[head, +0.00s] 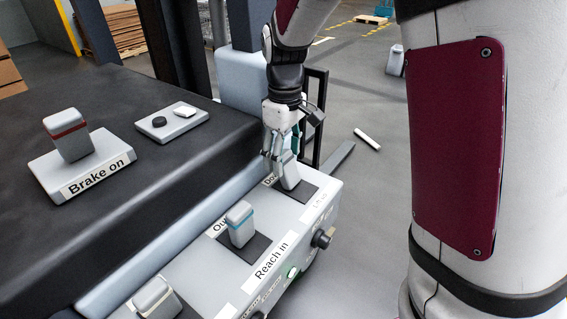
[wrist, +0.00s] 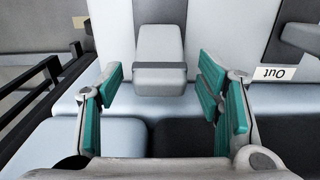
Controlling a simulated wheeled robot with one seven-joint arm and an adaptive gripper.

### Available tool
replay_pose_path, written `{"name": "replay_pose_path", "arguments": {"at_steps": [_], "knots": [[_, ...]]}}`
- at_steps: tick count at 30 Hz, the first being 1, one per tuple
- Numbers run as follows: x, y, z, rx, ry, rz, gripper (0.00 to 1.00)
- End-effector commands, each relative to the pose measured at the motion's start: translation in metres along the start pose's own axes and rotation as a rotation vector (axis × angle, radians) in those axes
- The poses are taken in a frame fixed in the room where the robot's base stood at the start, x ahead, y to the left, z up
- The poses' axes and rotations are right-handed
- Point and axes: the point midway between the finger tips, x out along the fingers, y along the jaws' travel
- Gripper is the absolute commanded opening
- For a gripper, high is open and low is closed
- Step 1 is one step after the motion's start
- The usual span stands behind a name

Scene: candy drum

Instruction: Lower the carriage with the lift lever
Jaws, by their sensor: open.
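The lift lever (head: 289,176) is a grey block-shaped handle at the far end of the control panel (head: 205,278), partly hidden by my gripper (head: 282,158). In the wrist view, the lever (wrist: 159,48) has a dark band and stands ahead between the two teal-padded fingers of my gripper (wrist: 161,78). Gaps show on both sides, so the fingers do not close on it. A label starting with "Do" lies beside it, partly covered. The carriage is not clearly identifiable; a dark fork-like bar (head: 338,156) shows past the panel.
The reach lever (head: 239,225) with a blue band stands nearer on the panel, by "Reach in". Another grey lever (head: 156,298) is closer still. A round black knob (head: 321,239) sticks out of the panel's side. The brake lever (head: 67,135), labelled "Brake on", stands left.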

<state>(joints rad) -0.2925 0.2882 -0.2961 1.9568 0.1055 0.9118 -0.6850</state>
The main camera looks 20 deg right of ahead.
Motion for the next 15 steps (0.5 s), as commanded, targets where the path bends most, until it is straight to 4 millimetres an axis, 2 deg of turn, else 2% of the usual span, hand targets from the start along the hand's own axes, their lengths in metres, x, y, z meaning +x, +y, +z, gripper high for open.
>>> {"name": "replay_pose_path", "arguments": {"at_steps": [3,6,15], "knots": [[0.018,0.000,0.001,0.000,-0.003,-0.001,0.60],[0.027,0.000,0.000,0.000,-0.001,0.000,0.60],[0.035,0.000,0.000,0.000,0.001,0.000,0.60]]}}
